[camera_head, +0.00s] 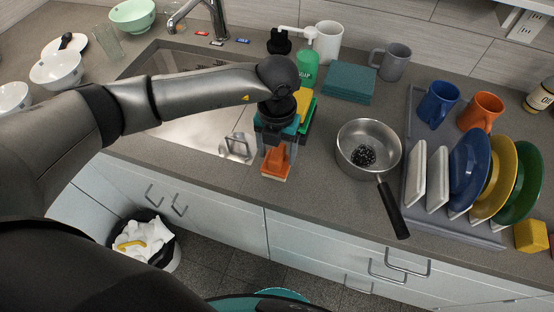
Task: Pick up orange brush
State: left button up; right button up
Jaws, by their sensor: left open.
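The orange brush (275,163) lies on the grey counter, between the sink and the steel pan, near the counter's front edge. My left gripper (277,148) reaches in from the left and points down over the brush. Its fingers are open and stand on either side of the brush's upper part. I cannot tell whether they touch it. The gripper body hides the far end of the brush. My right gripper is not in view.
A steel pan (345,159) with a black handle stands to the right. A dish rack (413,215) holds plates at the right. The sink (172,138) is at the left.

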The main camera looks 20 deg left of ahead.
pick_arm(q)
grip_shut()
dwell(0.6)
